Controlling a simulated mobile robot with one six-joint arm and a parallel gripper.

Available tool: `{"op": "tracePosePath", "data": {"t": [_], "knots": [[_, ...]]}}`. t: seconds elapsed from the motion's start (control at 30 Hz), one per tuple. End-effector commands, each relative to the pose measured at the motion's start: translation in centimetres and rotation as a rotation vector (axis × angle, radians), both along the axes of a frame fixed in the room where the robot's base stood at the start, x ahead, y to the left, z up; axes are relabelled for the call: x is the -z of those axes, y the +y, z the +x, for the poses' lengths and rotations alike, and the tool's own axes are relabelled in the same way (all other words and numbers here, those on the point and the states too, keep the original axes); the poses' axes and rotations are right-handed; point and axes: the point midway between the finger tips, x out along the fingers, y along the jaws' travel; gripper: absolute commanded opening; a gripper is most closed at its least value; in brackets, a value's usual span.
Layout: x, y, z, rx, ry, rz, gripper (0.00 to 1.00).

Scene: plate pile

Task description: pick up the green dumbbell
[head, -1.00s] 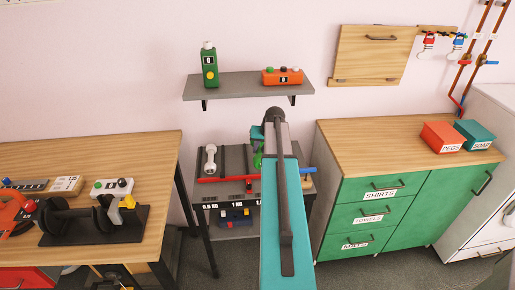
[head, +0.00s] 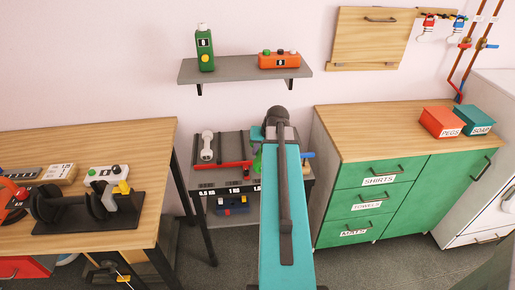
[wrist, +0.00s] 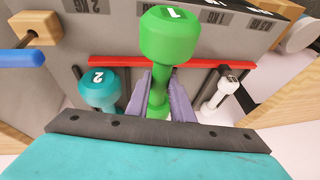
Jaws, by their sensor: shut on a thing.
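The green dumbbell (wrist: 168,35), marked 1, stands between the fingers of my gripper (wrist: 160,100) in the wrist view. The fingers are shut around its handle. Its upper end looks large and close to the camera, in front of the rack's red rail. In the head view my arm hides most of it, and only a sliver of green (head: 257,161) shows. Whether it touches the rack cannot be seen.
A teal dumbbell (wrist: 98,88) stands left of my gripper and a white dumbbell (wrist: 222,98) right. The grey rack (head: 233,146) has a red rail (head: 222,166) and a blue-ended peg (wrist: 20,58). A wooden table (head: 90,140) and green cabinet (head: 440,195) flank it.

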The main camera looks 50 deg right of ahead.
Motion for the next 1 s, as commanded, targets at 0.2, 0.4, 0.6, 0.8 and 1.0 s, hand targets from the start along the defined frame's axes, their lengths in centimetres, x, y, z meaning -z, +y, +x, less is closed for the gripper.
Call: {"op": "tracePosePath", "data": {"t": [0.2, 0.4, 0.6, 0.8, 1.0], "knots": [[0.0, 1.5, -1.7, 0.0, -0.003, -0.001, 0.0], [-0.1, 2.2, -2.6, 0.0, -0.002, -0.001, 0.0], [-0.1, 2.5, -2.9, 0.0, -0.002, -0.001, 0.0], [-0.1, 2.6, -3.0, 0.0, -0.002, -0.001, 0.0], [-0.1, 2.6, -3.0, 0.0, -0.002, -0.001, 0.0]]}}
